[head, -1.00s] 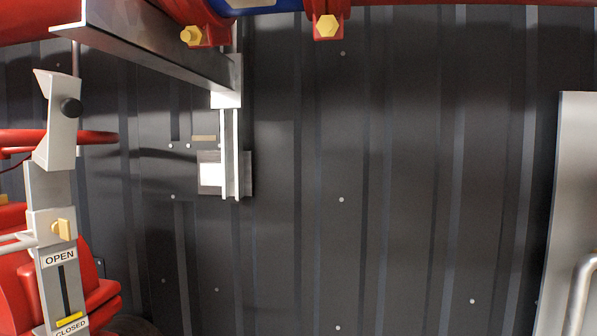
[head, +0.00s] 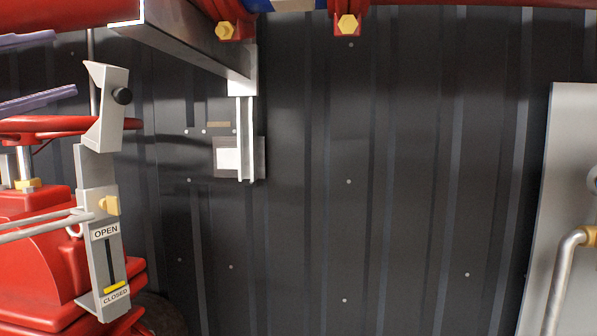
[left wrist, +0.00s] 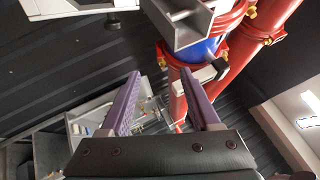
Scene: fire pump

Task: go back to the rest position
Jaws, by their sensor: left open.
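My left gripper (head: 65,63) shows at the left edge of the head view as two purple fingers, spread apart with nothing between them. It hangs level with the red handwheel (head: 50,127) and the grey bracket (head: 108,108), and I cannot tell how near it is to them. In the left wrist view my left gripper (left wrist: 160,73) has its purple fingers wide apart and empty. Beyond them are a blue pipe section (left wrist: 203,50) and red pipes. My right gripper is in neither view.
A valve indicator plate (head: 107,262) marked OPEN and CLOSED stands beside red machinery (head: 35,245). A grey beam (head: 190,38) runs overhead to the dark ribbed wall (head: 400,190). A pale panel (head: 565,150) stands at the right. The space before the wall's middle looks clear.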

